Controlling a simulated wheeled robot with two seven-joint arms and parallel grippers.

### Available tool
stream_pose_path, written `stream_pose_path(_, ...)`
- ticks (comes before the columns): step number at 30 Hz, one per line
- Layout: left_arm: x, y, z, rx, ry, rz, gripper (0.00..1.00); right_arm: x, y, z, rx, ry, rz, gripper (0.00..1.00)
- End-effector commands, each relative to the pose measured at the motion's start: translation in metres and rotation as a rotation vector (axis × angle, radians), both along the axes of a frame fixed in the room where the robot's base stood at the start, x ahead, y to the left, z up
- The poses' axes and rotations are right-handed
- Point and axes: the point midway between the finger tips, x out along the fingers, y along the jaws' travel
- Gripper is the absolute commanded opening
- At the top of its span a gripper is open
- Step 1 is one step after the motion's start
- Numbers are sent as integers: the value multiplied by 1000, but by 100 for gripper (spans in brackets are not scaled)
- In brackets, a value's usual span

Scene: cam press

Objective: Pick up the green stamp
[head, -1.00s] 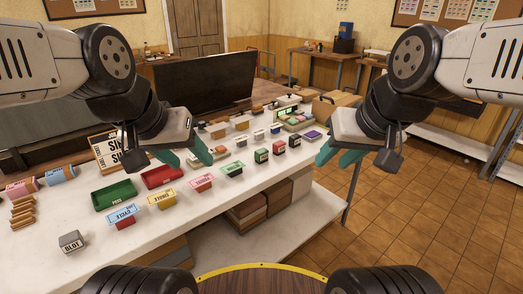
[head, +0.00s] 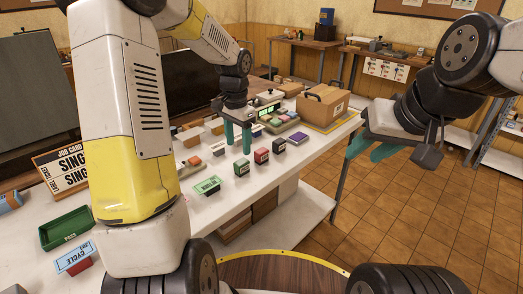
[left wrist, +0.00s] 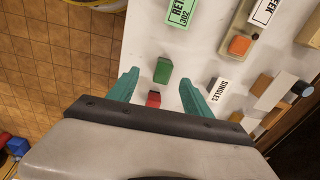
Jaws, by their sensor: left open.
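The green stamp (head: 241,166) is a small block standing on the white table, in front of a dark red block (head: 261,156). My left gripper (head: 238,150) is open and empty above the table, just behind the green stamp in the head view. In the left wrist view the green stamp (left wrist: 162,70) shows between the two open fingertips (left wrist: 158,78), with the red block (left wrist: 153,99) nearer the palm. I see no finger touching the stamp. My right gripper (head: 370,150) has its fingers apart, empty, off the table's right edge.
A SINGLES block (left wrist: 218,88) is near one finger. A cardboard box (head: 323,103) stands behind. My left arm hides much of the table.

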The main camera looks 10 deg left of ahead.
Motion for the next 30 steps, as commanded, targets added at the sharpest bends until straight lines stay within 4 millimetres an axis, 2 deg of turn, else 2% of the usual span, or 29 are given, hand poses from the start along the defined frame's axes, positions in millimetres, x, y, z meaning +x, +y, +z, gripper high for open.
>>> stream_pose_path(1,5,0,-10,-3,15,-12,58,0,0,0,0,0,0,36)
stream_pose_path(5,11,0,-22,-5,31,-33,58,0,0,0,0,0,0,36)
stream_pose_path(14,12,2,-54,-5,33,-35,58,0,0,0,0,0,0,36)
stream_pose_path(21,12,7,-89,-6,35,-34,58,0,0,0,0,0,0,36)
stream_pose_path(25,13,7,-98,-5,32,-34,58,0,0,0,0,0,0,36)
stream_pose_path(30,13,7,-99,-5,31,-33,58,0,0,0,0,0,0,36)
